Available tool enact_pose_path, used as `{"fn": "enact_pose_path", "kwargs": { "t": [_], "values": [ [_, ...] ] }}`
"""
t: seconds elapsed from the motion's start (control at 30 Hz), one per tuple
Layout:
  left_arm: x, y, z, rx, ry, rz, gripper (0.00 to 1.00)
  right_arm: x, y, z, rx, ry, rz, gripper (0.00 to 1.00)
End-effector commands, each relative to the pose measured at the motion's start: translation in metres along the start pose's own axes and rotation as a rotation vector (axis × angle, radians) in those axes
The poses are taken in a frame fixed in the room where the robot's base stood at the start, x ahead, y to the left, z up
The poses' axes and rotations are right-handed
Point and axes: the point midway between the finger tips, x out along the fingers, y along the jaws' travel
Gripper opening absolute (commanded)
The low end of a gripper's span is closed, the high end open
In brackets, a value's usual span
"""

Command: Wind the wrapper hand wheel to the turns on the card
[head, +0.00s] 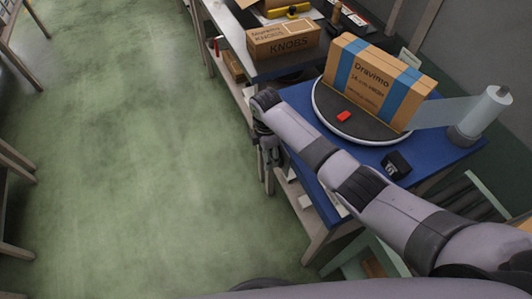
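A round dark turntable (330,113) with a pale rim stands on a blue-topped table (460,150). A brown carton (352,98) with blue bands stands upright on it, beside a small red block (344,116). Clear film runs from the carton to an upright film roll (486,112) at the right. I cannot make out the hand wheel; my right arm covers part of the table's front. A pale card-like piece (411,57) shows behind the carton, its text unreadable. My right gripper (270,157) hangs at the table's left front edge, its fingers too dark to read. My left gripper is out of view.
A small black block (396,165) with white marks sits near the table's front edge. A KNOBS carton (283,39) stands on the adjoining bench, with a yellow tool (292,11) behind. Open green floor (140,150) lies to the left. Wooden furniture legs stand at the far left.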

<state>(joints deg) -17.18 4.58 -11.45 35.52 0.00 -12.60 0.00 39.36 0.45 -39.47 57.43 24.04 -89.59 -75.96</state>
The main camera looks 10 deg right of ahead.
Motion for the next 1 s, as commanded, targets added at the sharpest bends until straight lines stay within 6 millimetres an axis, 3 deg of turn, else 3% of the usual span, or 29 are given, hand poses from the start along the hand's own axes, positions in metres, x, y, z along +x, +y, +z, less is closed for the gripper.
{"fn": "enact_pose_path", "kwargs": {
  "t": [0.1,0.8,1.0],
  "values": [
    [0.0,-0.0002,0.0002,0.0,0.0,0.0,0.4,-0.0002,-0.0001,-0.0002,0.0,0.0,0.0,0.5],
    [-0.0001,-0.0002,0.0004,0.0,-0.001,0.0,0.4,-0.0005,-0.0002,0.0001,0.001,0.0,-0.001,0.04],
    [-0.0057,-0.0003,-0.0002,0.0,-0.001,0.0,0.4,-0.002,-0.0011,0.0002,0.001,0.0,0.016,0.04]
  ]
}}
